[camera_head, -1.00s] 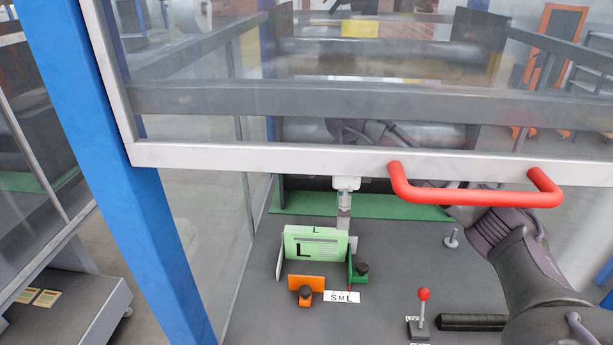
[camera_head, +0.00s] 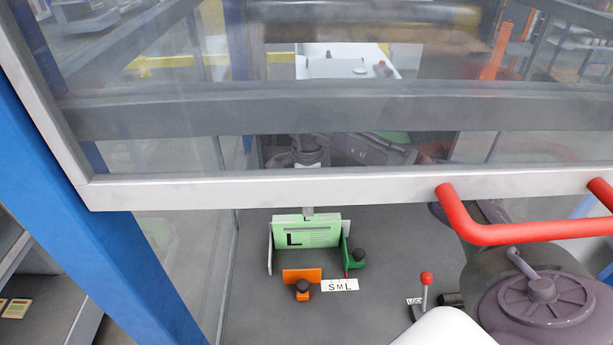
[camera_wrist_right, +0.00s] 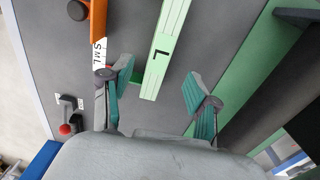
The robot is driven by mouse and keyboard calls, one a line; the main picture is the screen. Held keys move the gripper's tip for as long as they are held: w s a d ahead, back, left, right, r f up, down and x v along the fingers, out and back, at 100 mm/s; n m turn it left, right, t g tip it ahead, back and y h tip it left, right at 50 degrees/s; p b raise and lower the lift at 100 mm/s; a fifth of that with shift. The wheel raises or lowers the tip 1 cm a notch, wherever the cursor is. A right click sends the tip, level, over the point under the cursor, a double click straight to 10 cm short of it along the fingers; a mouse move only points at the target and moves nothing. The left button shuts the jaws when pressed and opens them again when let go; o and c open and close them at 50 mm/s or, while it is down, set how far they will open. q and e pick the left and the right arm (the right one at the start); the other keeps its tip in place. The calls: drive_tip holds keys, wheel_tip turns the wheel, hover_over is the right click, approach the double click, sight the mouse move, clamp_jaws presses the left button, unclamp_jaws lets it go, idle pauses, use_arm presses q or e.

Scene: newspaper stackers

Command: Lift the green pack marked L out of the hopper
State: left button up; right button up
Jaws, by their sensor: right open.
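The green pack marked L (camera_head: 305,236) stands upright in the hopper, its black L facing me. A pale side plate (camera_head: 270,252) is at its left, a green stop with a black knob (camera_head: 356,257) at its right, and an orange stop (camera_head: 302,275) in front. In the right wrist view the pack's narrow top edge (camera_wrist_right: 166,45), also marked L, runs between the fingers. My right gripper (camera_wrist_right: 158,76) is open above the pack, one finger on each side, with gaps visible. In the head view the guard's frame mostly hides it. My left gripper is not in view.
A clear guard with a pale lower bar (camera_head: 350,184) and red handle (camera_head: 500,230) crosses above the hopper. My right arm reaches beneath it. An S M L label (camera_head: 340,285) and a red-knobbed lever (camera_head: 426,280) are on the grey deck. A blue post (camera_head: 110,240) stands left.

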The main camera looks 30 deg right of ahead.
sight(307, 218)
wheel_tip(307, 218, down, 5)
drive_tip(key=shift+f+p, duration=0.1)
drive_tip(key=shift+p, duration=0.3)
drive_tip(key=shift+f, duration=0.4)
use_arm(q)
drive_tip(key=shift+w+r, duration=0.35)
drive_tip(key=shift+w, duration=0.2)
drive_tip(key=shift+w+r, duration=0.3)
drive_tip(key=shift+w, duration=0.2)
use_arm(e)
drive_tip(key=shift+w, duration=0.1)
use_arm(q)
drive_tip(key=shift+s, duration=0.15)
use_arm(e)
clamp_jaws()
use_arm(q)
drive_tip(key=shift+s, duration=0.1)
use_arm(e)
drive_tip(key=shift+r, duration=0.15)
